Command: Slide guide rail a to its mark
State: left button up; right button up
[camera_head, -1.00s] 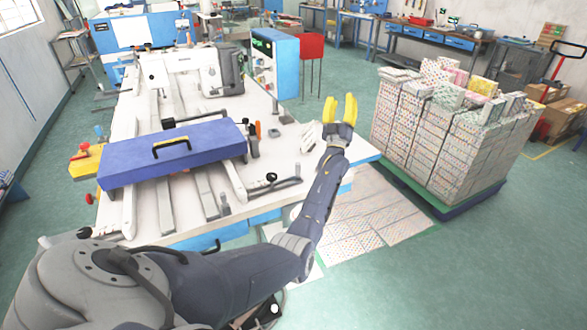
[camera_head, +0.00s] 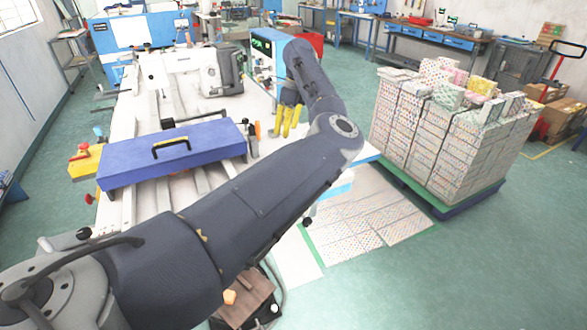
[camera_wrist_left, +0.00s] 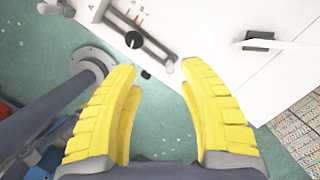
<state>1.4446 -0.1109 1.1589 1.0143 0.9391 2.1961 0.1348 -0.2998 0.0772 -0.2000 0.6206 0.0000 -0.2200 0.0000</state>
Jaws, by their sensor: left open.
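My left gripper (camera_head: 287,122) has its yellow fingers pointing down over the right side of the white machine table (camera_head: 262,100). In the left wrist view its two fingers (camera_wrist_left: 160,110) are spread apart with nothing between them. Beyond the fingertips, a grey slotted bar with a black knob (camera_wrist_left: 133,40) lies on the white top near its edge. A white bar with a black block (camera_wrist_left: 258,40) lies farther right. Long pale rails (camera_head: 128,115) run along the table on the left; I cannot tell which part is guide rail a, and no mark is readable. My right gripper is not in view.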

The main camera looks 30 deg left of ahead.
pick_arm(q)
jog(key=w+d+t+h, duration=0.1)
jog(key=w+d+h, duration=0.1)
jog(key=d, duration=0.2)
jog(key=shift+n, duration=0.3)
jog(key=f, duration=1.6)
jog(key=shift+s+a+f, duration=0.15)
jog(key=shift+a+f, duration=0.05)
jog(key=shift+f, duration=0.05)
jog(key=shift+c, duration=0.2)
grip_shut()
